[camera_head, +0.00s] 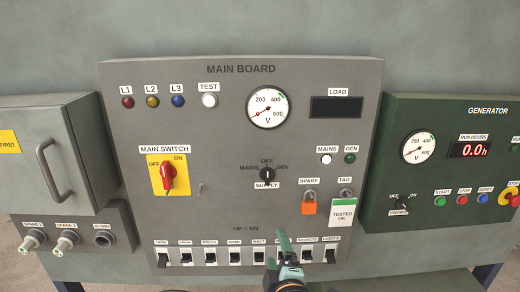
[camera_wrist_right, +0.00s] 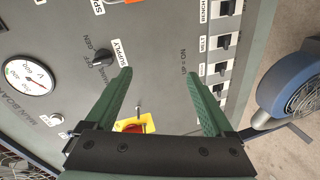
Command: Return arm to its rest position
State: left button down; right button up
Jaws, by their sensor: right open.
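My right gripper (camera_head: 284,240) reaches up from the bottom edge of the head view, in front of the lower part of the main board (camera_head: 222,110). In the right wrist view its green fingers (camera_wrist_right: 158,76) are spread apart with nothing between them. It hides part of the breaker row (camera_head: 205,257), including a label right of MELT. Whether it touches the board cannot be told. My left gripper is not in view.
The board carries a red main switch (camera_head: 168,178), a black supply knob (camera_head: 267,174), an orange padlock (camera_head: 309,207) and a tag (camera_head: 343,213). A grey cabinet (camera_head: 45,150) stands left, a green generator panel (camera_head: 450,190) right. A blue wheel-like object (camera_wrist_right: 295,95) shows in the wrist view.

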jog(key=s+d+f+m+g, duration=0.2)
jog(key=s+d+f+m, duration=0.2)
jog(key=s+f, duration=0.4)
jog(key=s+d+f+m+g, duration=0.2)
jog(key=s+d+f+m, duration=0.2)
jog(key=s+f, duration=0.4)
jog(key=s+d+f+m+g+y, duration=0.1)
jog(key=s+d+f+m, duration=0.3)
jog(key=s+f, duration=0.5)
notch_tip(320, 180, down, 3)
jog(key=shift+f+m+g, duration=0.1)
jog(key=shift+m+g, duration=0.5)
jog(key=shift+m, duration=0.4)
